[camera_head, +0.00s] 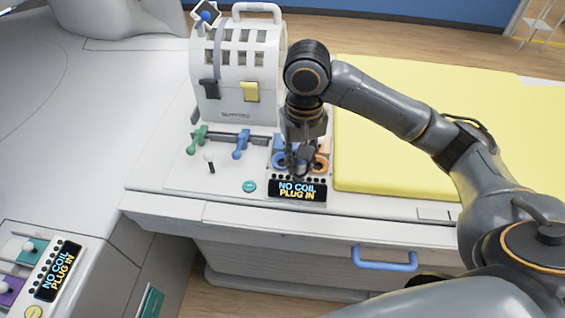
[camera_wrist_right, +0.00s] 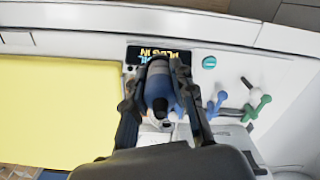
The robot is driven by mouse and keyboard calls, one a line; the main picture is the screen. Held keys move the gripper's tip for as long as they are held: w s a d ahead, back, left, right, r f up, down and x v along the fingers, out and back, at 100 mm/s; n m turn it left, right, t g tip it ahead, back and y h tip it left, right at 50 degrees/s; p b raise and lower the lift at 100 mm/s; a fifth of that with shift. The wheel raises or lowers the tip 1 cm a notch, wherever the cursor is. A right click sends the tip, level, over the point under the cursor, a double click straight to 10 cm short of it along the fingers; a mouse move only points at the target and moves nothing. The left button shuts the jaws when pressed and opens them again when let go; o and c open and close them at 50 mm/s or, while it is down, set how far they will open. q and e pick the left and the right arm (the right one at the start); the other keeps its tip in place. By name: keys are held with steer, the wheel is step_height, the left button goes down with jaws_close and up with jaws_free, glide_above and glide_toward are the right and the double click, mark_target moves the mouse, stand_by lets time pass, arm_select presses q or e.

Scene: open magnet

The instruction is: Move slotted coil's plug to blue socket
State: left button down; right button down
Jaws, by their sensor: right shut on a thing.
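The slotted coil (camera_head: 238,75) is a white, rounded housing with rows of slots and a top handle, standing on the table. My right gripper (camera_head: 299,165) points down over the socket panel, just behind its display. In the right wrist view my right gripper (camera_wrist_right: 158,95) is shut on a blue-grey plug (camera_wrist_right: 157,82) with a dark end. I cannot tell whether the plug touches a socket. My left gripper is not in view.
The panel display (camera_head: 297,190) reads "NO COIL PLUG IN". Green (camera_head: 198,140) and blue (camera_head: 241,144) handles stand left of the panel, with a teal button (camera_head: 249,186) in front. A yellow pad (camera_head: 400,150) lies at right. Another display (camera_head: 58,272) is at lower left.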

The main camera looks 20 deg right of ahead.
steer(key=shift+r, duration=0.15)
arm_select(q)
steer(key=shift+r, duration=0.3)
